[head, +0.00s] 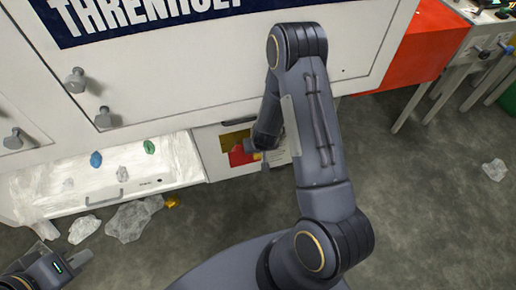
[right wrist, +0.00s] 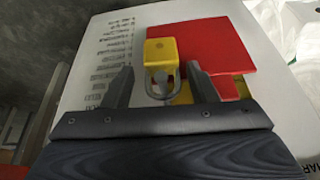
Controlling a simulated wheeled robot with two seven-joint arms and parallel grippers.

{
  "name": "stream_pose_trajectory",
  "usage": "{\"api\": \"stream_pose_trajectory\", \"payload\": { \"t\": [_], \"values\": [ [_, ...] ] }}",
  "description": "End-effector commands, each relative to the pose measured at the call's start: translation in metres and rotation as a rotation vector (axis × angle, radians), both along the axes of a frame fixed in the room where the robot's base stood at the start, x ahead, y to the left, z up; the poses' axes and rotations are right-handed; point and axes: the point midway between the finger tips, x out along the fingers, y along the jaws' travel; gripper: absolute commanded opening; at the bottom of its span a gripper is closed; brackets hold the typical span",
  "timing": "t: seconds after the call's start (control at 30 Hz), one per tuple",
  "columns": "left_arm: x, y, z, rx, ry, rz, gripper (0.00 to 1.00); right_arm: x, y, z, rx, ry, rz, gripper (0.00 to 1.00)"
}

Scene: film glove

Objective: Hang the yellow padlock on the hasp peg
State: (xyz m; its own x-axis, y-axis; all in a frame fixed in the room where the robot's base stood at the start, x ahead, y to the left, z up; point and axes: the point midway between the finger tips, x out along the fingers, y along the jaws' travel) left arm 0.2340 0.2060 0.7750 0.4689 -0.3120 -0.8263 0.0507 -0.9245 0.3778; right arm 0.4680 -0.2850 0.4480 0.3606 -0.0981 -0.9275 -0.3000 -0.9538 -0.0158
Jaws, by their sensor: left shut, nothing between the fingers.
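The yellow padlock (right wrist: 160,52) shows in the right wrist view, with a dark spot on its body and its grey shackle (right wrist: 162,88) towards my gripper. My right gripper (right wrist: 162,85) is open, one finger on each side of the shackle, with gaps at both sides. A red panel (right wrist: 215,45) with a yellow part beside it lies behind the padlock. In the head view the red panel (head: 238,157) is at the end of my right arm, whose fingers I cannot make out. I cannot make out the hasp peg. My left gripper (head: 78,260) is shut and empty at lower left.
A big white panel (head: 200,75) with grey knobs stands above a low white tray (head: 90,190) holding small coloured pieces. Clear film (head: 133,218) and a yellow item (head: 172,201) lie in front.

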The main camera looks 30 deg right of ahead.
Motion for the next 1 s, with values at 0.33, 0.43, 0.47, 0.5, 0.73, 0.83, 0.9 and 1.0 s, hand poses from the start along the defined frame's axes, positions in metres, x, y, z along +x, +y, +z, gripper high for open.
{"api": "stream_pose_trajectory", "payload": {
  "t": [0.33, 0.43, 0.47, 0.5, 0.73, 0.83, 0.9, 1.0],
  "values": [
    [0.0, 0.0, 0.0, 0.0, 0.0, 0.0, 0.0, 0.005, 0.003, 0.003, 0.002, -0.012, 0.005, 0.58],
    [0.0, 0.0, 0.003, 0.0, 0.0, 0.0, 0.0, 0.003, 0.004, 0.011, 0.001, -0.013, 0.006, 0.58],
    [0.0, 0.0, 0.005, 0.0, 0.0, 0.0, 0.0, 0.002, 0.004, 0.014, 0.001, -0.013, 0.006, 0.58],
    [0.0, 0.0, 0.007, 0.0, 0.0, 0.0, 0.0, -0.001, 0.004, 0.021, 0.001, -0.013, 0.005, 0.58],
    [0.0, 0.0, 0.02, 0.0, 0.0, 0.0, 0.0, -0.018, 0.008, 0.057, 0.001, -0.007, 0.005, 0.58],
    [0.0, 0.0, 0.023, 0.0, 0.0, 0.0, 0.0, -0.023, 0.009, 0.067, 0.002, -0.005, 0.006, 0.58],
    [0.0, 0.0, 0.025, 0.0, 0.0, 0.0, 0.0, -0.026, 0.009, 0.071, 0.002, -0.004, 0.005, 0.58],
    [0.0, 0.0, 0.025, 0.0, 0.0, 0.0, 0.0, -0.028, 0.009, 0.073, 0.002, -0.003, 0.003, 0.58]
  ]
}}
